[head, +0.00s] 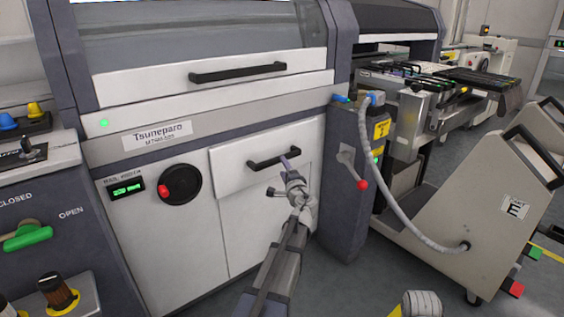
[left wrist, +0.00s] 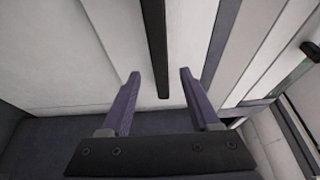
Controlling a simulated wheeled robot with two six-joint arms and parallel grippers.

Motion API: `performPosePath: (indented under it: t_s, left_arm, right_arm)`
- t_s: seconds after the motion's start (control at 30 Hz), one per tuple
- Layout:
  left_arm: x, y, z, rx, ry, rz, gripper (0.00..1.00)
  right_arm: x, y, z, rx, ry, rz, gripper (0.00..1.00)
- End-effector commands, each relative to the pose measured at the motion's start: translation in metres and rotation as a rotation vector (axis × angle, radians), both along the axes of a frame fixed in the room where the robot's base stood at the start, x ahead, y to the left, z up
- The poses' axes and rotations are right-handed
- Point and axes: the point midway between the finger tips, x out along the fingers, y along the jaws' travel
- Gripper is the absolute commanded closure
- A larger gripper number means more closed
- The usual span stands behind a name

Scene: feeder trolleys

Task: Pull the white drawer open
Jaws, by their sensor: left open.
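The white drawer (head: 235,173) is in the lower front of the machine in the head view. Its front looks flush with the panel around it. A black bar handle (head: 262,163) runs across it. My left gripper (head: 288,159) is at the right part of this handle, with its purple fingers open. In the left wrist view the handle (left wrist: 157,45) runs down between the two open fingers (left wrist: 159,73), one on each side of it in the picture. I see no clear contact, and cannot tell how deep the bar sits between them. My right gripper is out of view.
Above is a wider panel with another black handle (head: 238,72). A red-and-black rotary knob (head: 180,185) is left of the drawer. A red-tipped lever (head: 351,168) is on the dark post to the right. A grey trolley (head: 455,215) stands farther right.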

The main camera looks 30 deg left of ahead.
Motion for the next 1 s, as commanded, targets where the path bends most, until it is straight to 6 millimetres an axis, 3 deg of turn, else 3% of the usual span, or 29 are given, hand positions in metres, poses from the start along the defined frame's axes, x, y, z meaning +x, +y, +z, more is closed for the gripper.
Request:
performPosePath:
  t_s: [0.4, 0.77, 1.0]
  left_arm:
    - [0.044, 0.042, 0.0, -0.001, 0.0, 0.001, 0.38]
    - [0.05, 0.05, 0.0, -0.001, 0.0, 0.0, 0.38]
    - [0.05, 0.05, 0.0, -0.001, 0.0, 0.0, 0.62]
  right_arm:
    - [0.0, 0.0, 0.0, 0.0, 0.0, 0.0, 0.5]
    - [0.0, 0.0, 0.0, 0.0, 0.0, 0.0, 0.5]
    - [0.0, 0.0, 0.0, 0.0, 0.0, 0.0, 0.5]
